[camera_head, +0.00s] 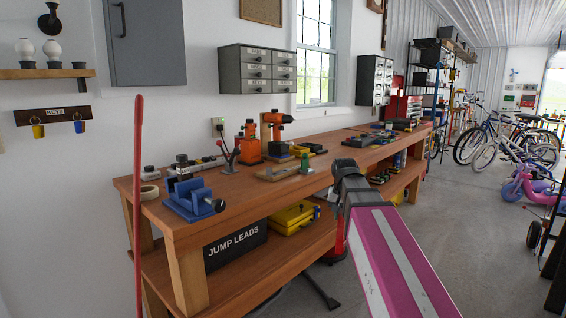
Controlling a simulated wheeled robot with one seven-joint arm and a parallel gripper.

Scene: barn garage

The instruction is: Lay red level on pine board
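A pale wooden board, which looks like the pine board (268,177), lies on the workbench top, left of my gripper. A small green item (304,163) stands at its right end, and a greyish piece lies on it. I cannot pick out the red level for sure; a small red-and-dark item (226,150) is on the bench behind the board. My gripper (345,166) is at the bench's front edge, to the right of the board, at the end of my pink arm. Its fingers are too small and dark to tell whether they are open or hold anything.
The wooden workbench (235,192) runs along the wall. A blue vise (190,199) is at its near end; orange drills (277,122) stand at the back. A red pole (138,215) rises in the left foreground. Bicycles (505,138) stand right, beyond open grey floor (455,225).

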